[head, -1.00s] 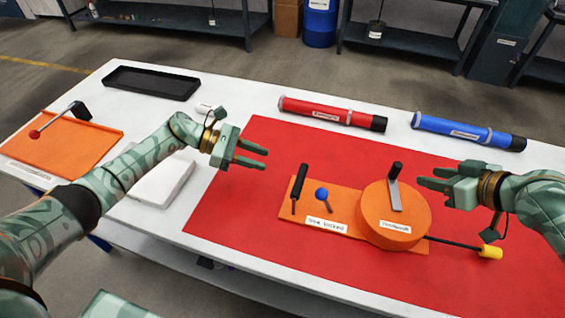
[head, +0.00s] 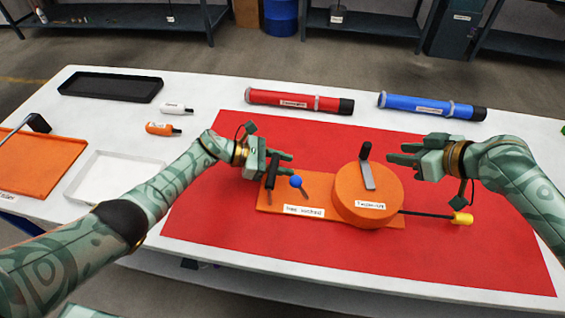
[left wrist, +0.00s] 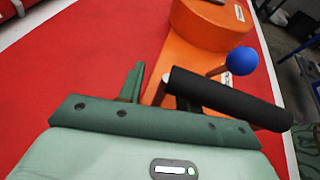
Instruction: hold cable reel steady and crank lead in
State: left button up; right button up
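The cable reel is an orange drum (head: 347,207) on an orange base plate (head: 277,200), on a red mat. On its top is a grey crank arm with a black grip (head: 364,151). A black lead (head: 425,213) with a yellow end (head: 462,218) runs out to the right. An upright black handle (head: 271,169) and a blue ball lever (head: 295,181) stand on the plate's left part. My left gripper (head: 285,163) is open beside the black handle; the handle (left wrist: 230,98) partly covers one finger in the left wrist view. My right gripper (head: 392,154) is open, right of the crank grip.
A red tube (head: 280,100) and a blue tube (head: 420,106) lie behind the mat. At the left are a black tray (head: 110,96), two small bottles, a white tray (head: 90,192) and another orange plate (head: 40,165). The front of the mat (head: 230,255) is clear.

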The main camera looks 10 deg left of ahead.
pick_arm(q)
grip_shut()
dwell(0.7)
dwell(0.6)
